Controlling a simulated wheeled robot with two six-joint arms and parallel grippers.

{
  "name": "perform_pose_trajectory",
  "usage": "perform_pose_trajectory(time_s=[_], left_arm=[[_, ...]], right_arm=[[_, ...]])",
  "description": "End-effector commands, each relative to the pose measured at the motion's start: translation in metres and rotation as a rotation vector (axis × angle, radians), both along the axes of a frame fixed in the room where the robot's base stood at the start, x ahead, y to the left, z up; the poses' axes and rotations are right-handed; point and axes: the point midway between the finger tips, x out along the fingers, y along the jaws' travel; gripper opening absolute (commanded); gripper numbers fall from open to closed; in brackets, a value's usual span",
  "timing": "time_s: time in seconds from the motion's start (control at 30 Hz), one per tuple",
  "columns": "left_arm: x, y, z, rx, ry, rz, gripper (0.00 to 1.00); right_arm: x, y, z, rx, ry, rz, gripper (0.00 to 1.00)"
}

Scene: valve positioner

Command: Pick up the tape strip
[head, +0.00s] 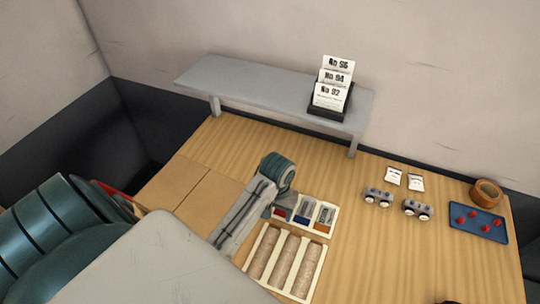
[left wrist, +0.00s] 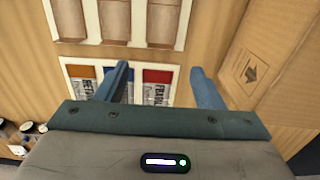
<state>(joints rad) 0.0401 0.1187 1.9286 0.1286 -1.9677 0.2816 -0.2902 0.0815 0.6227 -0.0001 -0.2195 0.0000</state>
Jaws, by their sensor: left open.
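I cannot single out a tape strip for certain in either view. A white tray (head: 313,233) holds three labelled pieces: a red one (head: 281,213), a blue one (head: 304,209) and an orange one (head: 325,216). My left gripper (head: 269,210) is over the tray's left end, partly hidden by my arm. In the left wrist view my left gripper (left wrist: 158,72) is open and empty. Its blue fingers stand either side of the red piece (left wrist: 158,88), apparently above it. One finger covers part of the blue piece (left wrist: 112,76). My right gripper is not seen.
A tray with three speckled tan slots (head: 262,236) lies in front. A cardboard box (head: 195,190) is to the left. A grey shelf (head: 245,85) carries numbered cards (head: 333,82). Metal fittings (head: 378,196), a wooden bowl (head: 486,193) and a blue tray (head: 465,227) are right.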

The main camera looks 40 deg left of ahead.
Motion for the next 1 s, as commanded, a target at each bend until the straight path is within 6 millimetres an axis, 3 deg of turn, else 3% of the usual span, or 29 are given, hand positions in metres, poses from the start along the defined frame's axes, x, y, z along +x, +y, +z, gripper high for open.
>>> perform_pose_trajectory(time_s=[0.1, 0.3, 0.63, 0.97, 1.0], left_arm=[[-0.001, 0.0, -0.018, -0.001, 0.005, 0.0, 0.62], [0.0, 0.0, -0.031, -0.001, 0.001, 0.0, 0.62], [0.001, 0.0, -0.073, 0.0, 0.001, -0.001, 0.62], [0.002, 0.0, -0.082, -0.001, -0.002, -0.001, 0.62], [0.002, 0.0, -0.082, -0.001, -0.002, -0.001, 0.54]], right_arm=[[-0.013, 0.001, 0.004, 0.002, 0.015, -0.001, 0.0], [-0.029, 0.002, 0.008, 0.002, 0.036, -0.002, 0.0], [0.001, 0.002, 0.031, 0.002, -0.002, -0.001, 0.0], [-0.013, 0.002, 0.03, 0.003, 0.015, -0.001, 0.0], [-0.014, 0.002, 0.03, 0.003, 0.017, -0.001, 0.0]])
